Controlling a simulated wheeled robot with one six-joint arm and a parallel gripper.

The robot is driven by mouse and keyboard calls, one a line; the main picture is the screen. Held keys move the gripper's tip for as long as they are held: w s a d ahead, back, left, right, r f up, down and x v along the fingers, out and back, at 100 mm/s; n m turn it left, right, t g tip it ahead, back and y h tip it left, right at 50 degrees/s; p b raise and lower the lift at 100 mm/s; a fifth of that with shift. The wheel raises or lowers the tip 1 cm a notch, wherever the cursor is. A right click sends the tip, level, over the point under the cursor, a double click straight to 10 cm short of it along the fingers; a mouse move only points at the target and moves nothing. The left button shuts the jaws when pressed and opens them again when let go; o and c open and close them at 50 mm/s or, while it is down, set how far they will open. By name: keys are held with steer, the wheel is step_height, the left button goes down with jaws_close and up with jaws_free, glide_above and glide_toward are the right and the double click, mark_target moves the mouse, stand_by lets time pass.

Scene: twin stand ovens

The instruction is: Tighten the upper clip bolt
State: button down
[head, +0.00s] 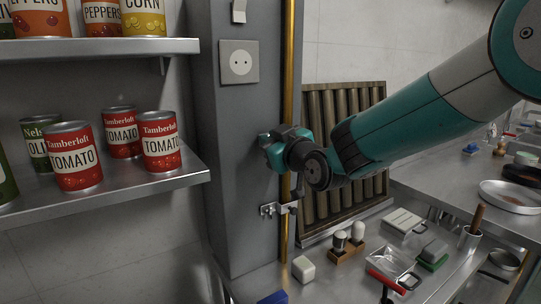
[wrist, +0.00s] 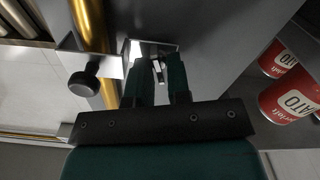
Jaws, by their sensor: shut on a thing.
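My gripper (head: 270,148) is at the grey pillar beside the brass pipe, above the lower clip (head: 278,209). In the wrist view, my gripper's fingers (wrist: 160,72) are closed around a small metal part at the upper clip's plate. This looks like the upper clip bolt (wrist: 159,68), mostly hidden between the fingers. The upper clip (wrist: 113,65) is a shiny metal bracket across the brass pipe (wrist: 90,28). A black round knob (wrist: 85,82) stands on its pipe side, apart from the fingers. In the head view, my gripper hides the upper clip.
The brass pipe (head: 288,70) runs up the grey pillar (head: 238,150), which carries a socket (head: 239,62). Shelves with cans (head: 75,156) are at left. A ribbed panel (head: 345,105) leans behind my arm. Below, the counter holds shakers (head: 340,242), a red-handled tool (head: 387,281) and small boxes.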

steer(key=shift+m+b, duration=1.3)
steer(key=shift+m, duration=0.6)
steer(key=c, duration=1.1)
jaws_free()
steer(key=shift+d, duration=0.1)
steer(key=b+v, duration=0.4)
steer(key=v, duration=1.3)
steer(key=shift+s+d, duration=0.15)
steer(key=shift+s, duration=0.05)
